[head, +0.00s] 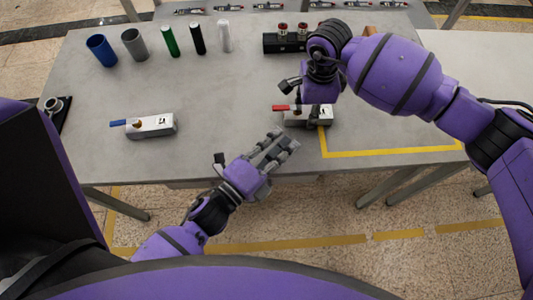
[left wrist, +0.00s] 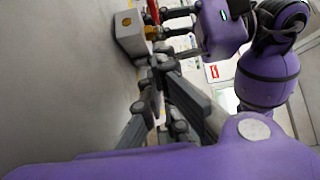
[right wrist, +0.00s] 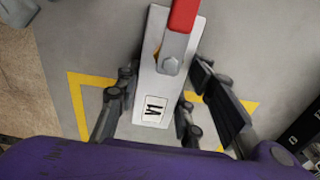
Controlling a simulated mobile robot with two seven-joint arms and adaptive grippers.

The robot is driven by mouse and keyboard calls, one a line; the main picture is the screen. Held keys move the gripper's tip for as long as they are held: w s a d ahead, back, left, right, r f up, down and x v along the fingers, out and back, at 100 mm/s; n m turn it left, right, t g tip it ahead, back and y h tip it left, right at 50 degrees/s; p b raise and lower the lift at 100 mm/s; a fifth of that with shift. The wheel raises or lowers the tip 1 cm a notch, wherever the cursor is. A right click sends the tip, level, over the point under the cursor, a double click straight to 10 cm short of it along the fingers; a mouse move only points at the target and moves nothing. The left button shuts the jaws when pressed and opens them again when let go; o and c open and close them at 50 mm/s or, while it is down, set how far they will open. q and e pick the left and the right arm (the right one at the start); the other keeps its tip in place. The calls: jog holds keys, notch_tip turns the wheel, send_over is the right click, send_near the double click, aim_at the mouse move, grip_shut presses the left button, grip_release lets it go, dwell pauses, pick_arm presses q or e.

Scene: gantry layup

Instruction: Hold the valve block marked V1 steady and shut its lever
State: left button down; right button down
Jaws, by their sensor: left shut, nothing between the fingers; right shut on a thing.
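The valve block marked V1 (head: 318,119) is a pale metal block on the table, its label (right wrist: 154,108) readable upside down in the right wrist view. Its red lever (right wrist: 183,15) lies in line with the block's length and sticks out past the end; in the head view the lever (head: 281,107) points left. My right gripper (right wrist: 158,100) is shut on the block, a finger along each long side, and partly hides it in the head view. My left gripper (head: 285,141) is shut and empty, just below and left of the block, near the table's front edge.
A second valve block (head: 158,125) with a blue lever (head: 118,123) stands at the left. Yellow tape (head: 390,153) marks an area right of V1. Several cylinders (head: 170,40) and a black holder (head: 285,43) stand at the back. The table's middle is clear.

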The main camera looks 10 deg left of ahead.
aim_at(287, 108)
pick_arm(q)
jog(key=shift+w+a, duration=0.25)
jog(key=shift+w, duration=0.8)
jog(key=shift+w+a, duration=0.2)
jog(key=shift+w, duration=0.85)
jog(key=shift+w+a+m+g+h, duration=0.15)
jog(key=shift+a+m+g+h, duration=0.1)
jog(key=shift+m+g+h, duration=0.25)
jog(key=shift+w+a+m+g+h, duration=0.1)
jog(key=shift+a+m+g+h, duration=0.1)
jog(key=shift+m+h, duration=0.35)
jog(key=shift+w+a+m+g+h, duration=0.25)
jog(key=shift+a+m+g+h, duration=0.15)
jog(key=shift+m+g+h, duration=0.35)
jog(key=g+h, duration=0.1)
jog(key=w+a+m+g+h, duration=0.1)
jog(key=m+g+h, duration=0.1)
jog(key=shift+w+a, duration=0.25)
jog(key=shift+w, duration=0.05)
jog(key=shift+w+a+m+g, duration=0.35)
jog(key=shift+w+a, duration=0.1)
jog(key=shift+w, duration=0.35)
